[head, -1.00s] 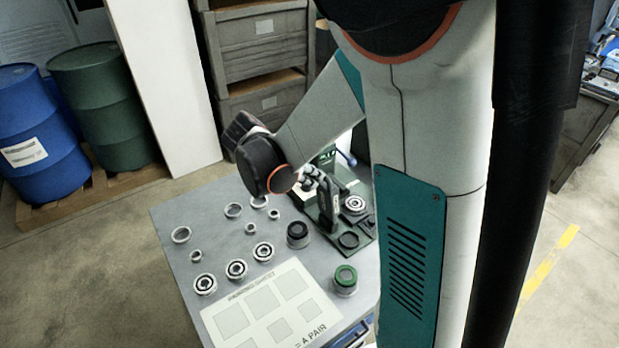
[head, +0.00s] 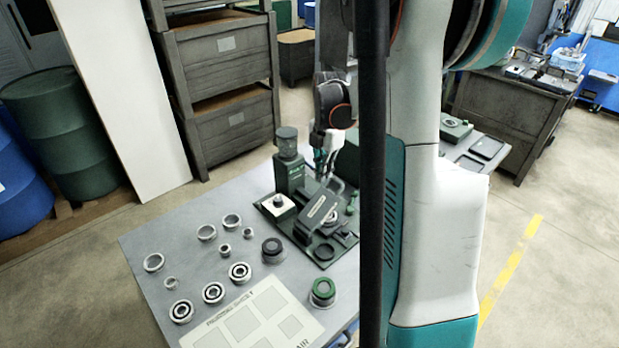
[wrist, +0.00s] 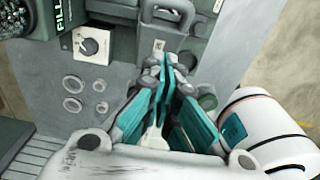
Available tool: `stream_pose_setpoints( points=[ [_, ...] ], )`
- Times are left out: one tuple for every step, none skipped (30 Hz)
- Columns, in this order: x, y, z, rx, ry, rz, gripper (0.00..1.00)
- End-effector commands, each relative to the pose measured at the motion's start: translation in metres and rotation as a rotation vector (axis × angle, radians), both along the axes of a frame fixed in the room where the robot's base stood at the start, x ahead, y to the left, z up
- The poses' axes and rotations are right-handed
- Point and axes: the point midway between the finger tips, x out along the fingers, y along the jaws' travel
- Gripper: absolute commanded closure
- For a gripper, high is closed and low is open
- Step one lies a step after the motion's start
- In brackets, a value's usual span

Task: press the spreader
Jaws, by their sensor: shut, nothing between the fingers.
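The green machine (head: 290,180) stands on the table, with an upright column, a white plate with a dark knob and a slanted dark arm (head: 318,208) over a ring seat. I cannot tell which part is the spreader. My gripper (head: 322,172) is above and behind the slanted arm, pointing down. In the wrist view my gripper's teal fingers (wrist: 166,62) are shut and empty, near dark blocky machine parts (wrist: 175,15). The knob (wrist: 90,46) on its white plate is left of the fingers. Whether the fingertips touch anything is unclear.
Several loose metal rings and bearings (head: 213,292) lie on the grey table (head: 150,235). A black-topped cylinder (head: 273,250) and a green-topped one (head: 323,291) stand nearer, beside a white printed sheet (head: 255,318). Crates (head: 228,90) stand behind; another bench (head: 515,100) is at right.

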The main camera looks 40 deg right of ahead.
Motion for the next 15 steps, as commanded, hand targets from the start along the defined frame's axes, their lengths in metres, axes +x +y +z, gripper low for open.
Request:
stream_pose_setpoints(
  points=[
    [0.001, -0.011, -0.008, 0.007, 0.000, -0.003, 1.00],
    [0.001, -0.015, -0.011, 0.004, 0.000, -0.003, 1.00],
    [0.001, -0.022, -0.015, 0.003, 0.001, -0.002, 1.00],
    [0.001, -0.027, -0.018, 0.003, 0.001, -0.002, 1.00],
    [0.001, -0.032, -0.021, 0.002, 0.001, -0.002, 1.00],
    [0.002, -0.038, -0.026, 0.002, 0.001, -0.002, 1.00],
    [0.001, -0.043, -0.029, 0.002, 0.001, -0.002, 1.00],
    [0.002, -0.048, -0.033, 0.002, 0.001, -0.002, 1.00],
    [0.002, -0.054, -0.038, 0.001, 0.001, -0.001, 1.00],
    [0.002, -0.058, -0.042, 0.001, 0.001, -0.002, 1.00],
    [0.002, -0.062, -0.046, 0.001, 0.001, -0.002, 1.00],
    [0.002, -0.068, -0.052, 0.001, 0.001, -0.002, 1.00],
    [0.002, -0.072, -0.056, 0.001, 0.001, -0.002, 1.00],
    [0.003, -0.075, -0.060, 0.001, 0.002, -0.001, 1.00],
    [0.003, -0.080, -0.066, 0.001, 0.002, -0.001, 1.00]
  ],
)
